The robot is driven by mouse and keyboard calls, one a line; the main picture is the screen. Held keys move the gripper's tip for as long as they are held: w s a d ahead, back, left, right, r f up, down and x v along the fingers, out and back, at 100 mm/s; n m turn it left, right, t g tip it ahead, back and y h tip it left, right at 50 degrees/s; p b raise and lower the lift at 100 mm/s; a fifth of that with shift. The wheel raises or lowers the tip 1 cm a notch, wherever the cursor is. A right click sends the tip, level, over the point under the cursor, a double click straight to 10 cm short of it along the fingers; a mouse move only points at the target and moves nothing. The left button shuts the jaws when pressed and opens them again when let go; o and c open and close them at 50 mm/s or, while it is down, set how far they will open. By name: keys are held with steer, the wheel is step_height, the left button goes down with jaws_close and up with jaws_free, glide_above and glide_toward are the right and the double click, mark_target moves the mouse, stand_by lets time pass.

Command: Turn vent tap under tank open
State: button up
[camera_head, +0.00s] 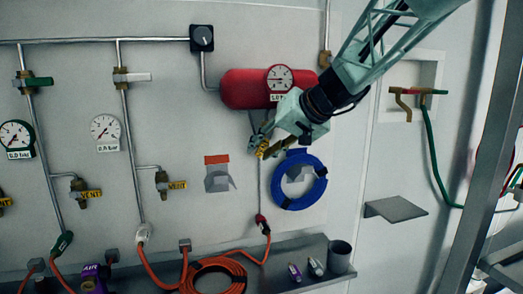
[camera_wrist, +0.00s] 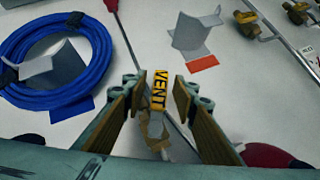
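The red tank (camera_head: 242,90) hangs on the wall in the head view, with a round gauge (camera_head: 279,78) on it. Under it is the vent tap, whose yellow VENT handle (camera_head: 262,149) is partly hidden by my gripper (camera_head: 272,143). In the wrist view the yellow handle (camera_wrist: 160,88) stands between the fingertips of my gripper (camera_wrist: 157,90), near the middle. The fingers are open, one on each side, with a visible gap to the handle. A brass-coloured tap body (camera_wrist: 153,135) lies below it, between the fingers. The tank's edge (camera_wrist: 268,155) shows at the lower right.
A blue hose coil (camera_head: 300,182) hangs right of the tap, close to my gripper. A grey holder with a red label (camera_head: 218,175) is on the left. Other yellow vent taps (camera_head: 176,185) are farther left. A shelf (camera_head: 285,262) with a cup (camera_head: 340,257) lies below.

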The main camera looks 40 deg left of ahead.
steer(key=v, duration=1.2)
stand_by(0.4)
